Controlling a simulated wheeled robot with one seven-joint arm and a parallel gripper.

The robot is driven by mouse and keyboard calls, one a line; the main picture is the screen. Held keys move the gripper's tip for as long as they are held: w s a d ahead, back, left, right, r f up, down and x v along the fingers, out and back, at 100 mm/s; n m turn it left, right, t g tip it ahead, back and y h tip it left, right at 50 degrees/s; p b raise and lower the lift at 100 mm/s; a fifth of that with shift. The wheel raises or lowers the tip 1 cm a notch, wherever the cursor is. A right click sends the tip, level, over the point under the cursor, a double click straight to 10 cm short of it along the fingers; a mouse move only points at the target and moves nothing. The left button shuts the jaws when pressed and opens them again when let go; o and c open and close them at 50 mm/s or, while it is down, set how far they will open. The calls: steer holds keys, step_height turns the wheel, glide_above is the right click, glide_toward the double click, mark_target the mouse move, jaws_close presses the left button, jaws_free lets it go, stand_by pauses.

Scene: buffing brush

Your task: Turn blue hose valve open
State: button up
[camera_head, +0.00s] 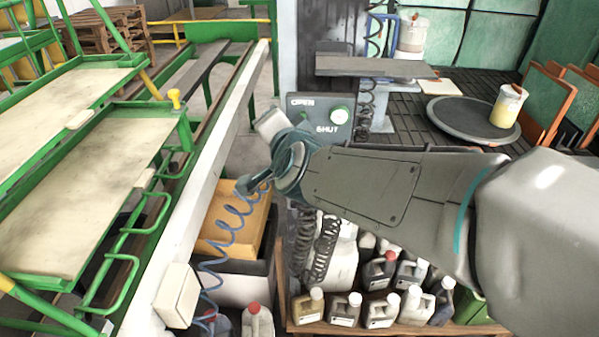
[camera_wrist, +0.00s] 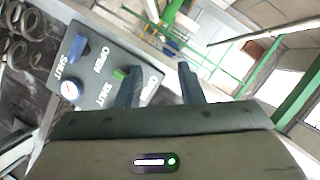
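The grey valve panel (camera_head: 318,108) shows in the head view with OPEN and SHUT labels; my arm covers its lower part. In the wrist view the panel (camera_wrist: 98,62) is tilted at the left. The blue valve handle (camera_wrist: 78,47) is on it, near OPEN and SHUT labels, left of both fingers. I cannot make out this handle in the head view. A green handle (camera_wrist: 120,73) sits right beside my left finger; I cannot tell if they touch. My gripper (camera_wrist: 158,70) is open, with nothing visible between its fingers.
A round gauge (camera_wrist: 70,91) is on the panel below the blue handle. A blue coiled hose (camera_head: 235,222) hangs under my wrist. Several jugs (camera_head: 382,309) stand on a shelf below. A white beam (camera_head: 205,170) and a green rack (camera_head: 90,180) are at the left.

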steer(key=s+a+f+m+t+h+b, duration=0.1)
steer(key=s+f+m+h+b, duration=0.1)
steer(key=f+m+h+b, duration=0.45)
steer(key=s+a+f+m+t+h+b, duration=0.1)
steer(key=s+f+m+h+b, duration=0.1)
steer(key=f+m+h+b, duration=0.5)
steer(key=w+d+f+m+y, duration=0.1)
steer(key=w+d, duration=0.5)
steer(key=w, duration=0.6)
steer(key=shift+y, duration=0.45)
steer(key=c, duration=0.7)
